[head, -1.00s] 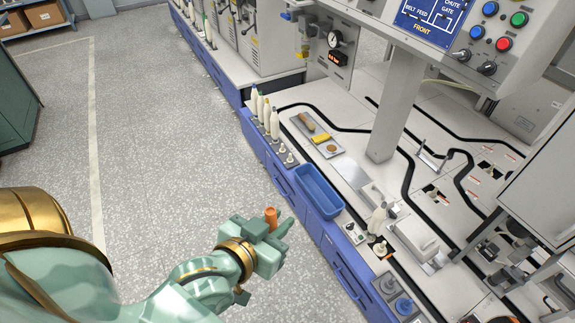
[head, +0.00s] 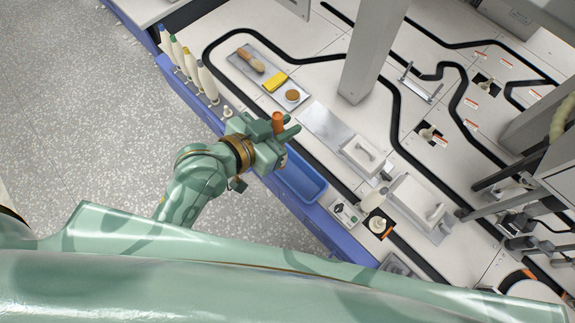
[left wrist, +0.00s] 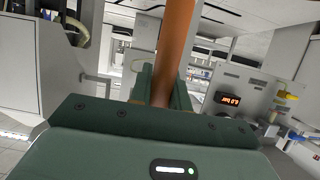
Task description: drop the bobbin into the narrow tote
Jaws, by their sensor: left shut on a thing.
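The orange-brown bobbin (head: 278,122) is upright between the fingers of my left gripper (head: 284,133), which is shut on it. The bobbin also shows in the left wrist view (left wrist: 176,50), rising between the dark green fingers. The narrow tote is a blue open bin (head: 312,188) at the near edge of the bench. My left gripper is above and beside its far-left end and hides part of it. The bobbin is held clear of the tote. My right gripper is not in view.
A grey tray (head: 262,75) with a brush, a yellow block and a round brown piece lies beyond the gripper. Several white bottles (head: 207,82) stand along the bench edge to the left. White lidded boxes (head: 417,201) and a grey post (head: 371,50) stand to the right.

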